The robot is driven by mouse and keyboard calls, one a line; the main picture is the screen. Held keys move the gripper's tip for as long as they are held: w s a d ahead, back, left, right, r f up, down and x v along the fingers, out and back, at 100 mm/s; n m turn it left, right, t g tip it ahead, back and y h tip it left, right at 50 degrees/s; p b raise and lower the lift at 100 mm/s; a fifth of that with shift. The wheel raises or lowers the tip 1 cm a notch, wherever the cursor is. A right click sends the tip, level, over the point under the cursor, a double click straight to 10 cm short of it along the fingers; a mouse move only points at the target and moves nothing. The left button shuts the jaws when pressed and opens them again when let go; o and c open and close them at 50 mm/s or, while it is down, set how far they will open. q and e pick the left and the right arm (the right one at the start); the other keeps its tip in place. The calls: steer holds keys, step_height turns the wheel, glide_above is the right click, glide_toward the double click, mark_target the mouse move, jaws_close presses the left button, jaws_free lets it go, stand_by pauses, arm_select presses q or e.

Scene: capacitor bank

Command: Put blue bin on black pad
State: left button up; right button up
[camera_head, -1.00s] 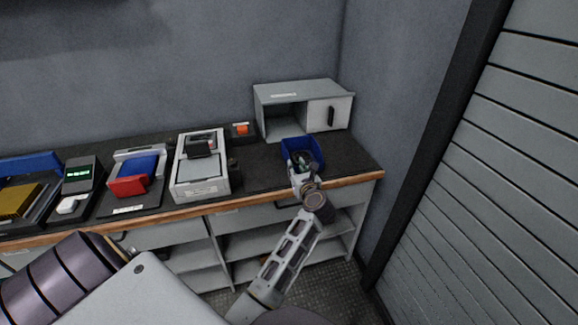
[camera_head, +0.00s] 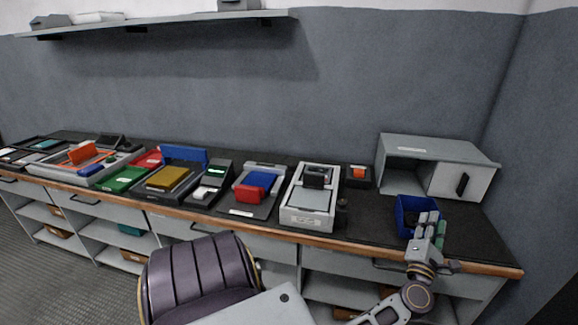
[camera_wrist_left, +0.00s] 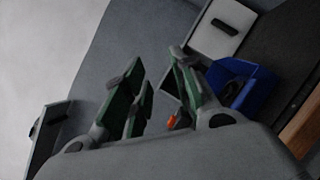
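The open-topped blue bin (camera_head: 404,222) stands on the dark counter in front of the grey cabinet. It also shows at the right of the left wrist view (camera_wrist_left: 262,88). My left gripper (camera_head: 433,222) is at the bin's front right side and overlaps it in the head view. In the left wrist view its green-padded fingers (camera_wrist_left: 165,95) are apart with nothing clearly between them; the bin shows beyond the right finger. Whether they touch is unclear. A dark flat pad (camera_head: 236,209) further left carries a red piece and a blue piece; I cannot tell if it is the task's pad. My right gripper is out of view.
The grey cabinet (camera_head: 455,150), open on its left side, stands behind the bin. A grey-white device (camera_head: 308,217) and a small box with an orange top (camera_head: 358,175) stand left of it. Trays and devices crowd the counter further left. Dark counter is bare around the bin.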

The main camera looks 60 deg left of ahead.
arm_select(q)
steer(key=d+f+m+t+h, duration=0.1)
steer(key=d+f+m+h, duration=1)
steer(key=m, duration=0.6)
steer(key=s+f+m+g+h, duration=0.1)
steer(key=s+f+m+g, duration=0.3)
steer(key=f, duration=1.1)
steer(key=s+f+m+g+h, duration=0.1)
steer(key=s+f+m+g, duration=0.3)
steer(key=f, duration=1.1)
steer(key=s+a+f+m+g, duration=0.2)
steer(key=s+f+m+g, duration=0.3)
steer(key=s+f, duration=1.3)
steer(key=s+a+f+m+g, duration=0.1)
steer(key=s+a+f, duration=0.1)
steer(key=s+f, duration=0.2)
steer(key=s+a+f+m+g+y, duration=0.1)
steer(key=s+f, duration=0.3)
steer(key=s, duration=0.5)
steer(key=s+a+f+m+g+y, duration=0.1)
steer(key=s+a+f+m+g, duration=0.1)
steer(key=s, duration=0.5)
steer(key=shift+s+a+f+m+g, duration=0.3)
steer(key=shift+a+f+m, duration=0.2)
steer(key=shift+a+f, duration=0.45)
steer(key=shift+w, duration=0.1)
